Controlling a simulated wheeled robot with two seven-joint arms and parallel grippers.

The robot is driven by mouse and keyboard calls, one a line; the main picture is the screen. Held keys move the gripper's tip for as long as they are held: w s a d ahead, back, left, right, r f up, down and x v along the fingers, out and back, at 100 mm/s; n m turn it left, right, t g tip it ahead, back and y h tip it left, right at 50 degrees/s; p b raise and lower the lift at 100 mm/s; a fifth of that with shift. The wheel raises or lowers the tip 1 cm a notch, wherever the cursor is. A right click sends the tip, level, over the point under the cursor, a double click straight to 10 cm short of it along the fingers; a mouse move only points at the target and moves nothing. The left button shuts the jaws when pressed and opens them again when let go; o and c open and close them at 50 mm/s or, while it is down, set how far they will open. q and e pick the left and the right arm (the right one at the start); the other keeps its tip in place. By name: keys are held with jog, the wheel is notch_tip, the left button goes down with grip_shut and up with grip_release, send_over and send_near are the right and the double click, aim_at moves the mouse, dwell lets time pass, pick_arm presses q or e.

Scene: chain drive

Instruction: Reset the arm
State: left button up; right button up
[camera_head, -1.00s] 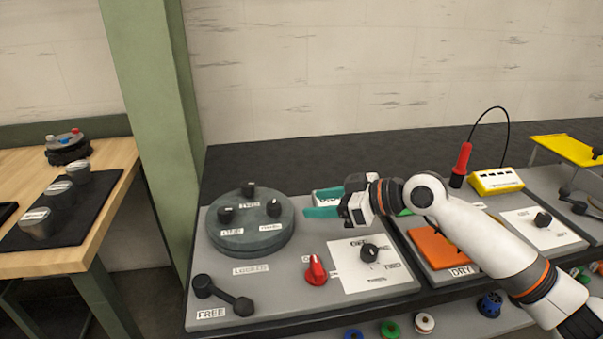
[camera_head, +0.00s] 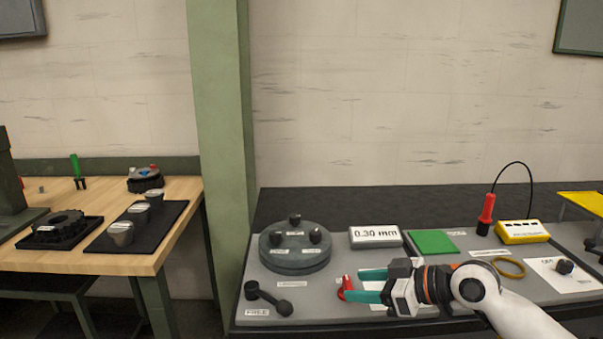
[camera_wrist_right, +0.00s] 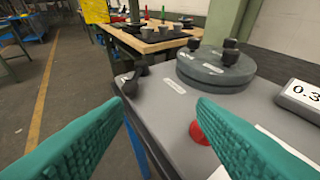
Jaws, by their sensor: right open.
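My right gripper (camera_head: 372,286) is open, with teal fingers pointing left over the grey panel on the bench. In the head view its fingers overlap the red knob (camera_head: 346,284). In the right wrist view the red knob (camera_wrist_right: 199,132) shows between the fingers, partly behind the right one, with nothing held. My right arm (camera_head: 500,309) comes in from the lower right. My left gripper is not in view.
A round dark turntable (camera_head: 295,252) with several black knobs and a black lever (camera_head: 268,298) labelled FREE stand left of the gripper. A display (camera_head: 375,237) reads 0.30 mm. A green pad (camera_head: 433,242) and a yellow ring (camera_head: 510,267) lie right. A wooden table (camera_head: 178,212) stands further left.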

jog(key=s+a+f+m+g+h, duration=0.1)
jog(key=s+a+f+h, duration=0.1)
jog(key=s+f, duration=0.6)
jog(key=s+a+f+m+h, duration=0.1)
jog(key=s+f+m+h, duration=0.1)
jog(key=s+f, duration=0.6)
jog(key=s+d+f+m+g+h, duration=0.1)
jog(key=s+d+f+m+h, duration=0.25)
jog(key=s+d+f, duration=0.35)
jog(key=s+d+f+m+g+h, duration=0.1)
jog(key=s+d+f+m+h, duration=0.3)
jog(key=s, duration=0.4)
notch_tip(320, 180, down, 21)
jog(key=s+n+g+p, duration=0.1)
jog(key=g+p, duration=0.1)
jog(key=p, duration=0.1)
pick_arm(q)
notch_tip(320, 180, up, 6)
jog(key=p, duration=0.3)
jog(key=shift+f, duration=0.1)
pick_arm(e)
jog(key=s+d+f, duration=0.1)
jog(key=s+f, duration=0.6)
jog(key=s, duration=0.1)
jog(key=s+d+f+g, duration=0.1)
jog(key=s+d+f, duration=0.1)
jog(key=s+f, duration=0.5)
jog(key=shift+s+d, duration=0.25)
jog(key=shift+s, duration=0.65)
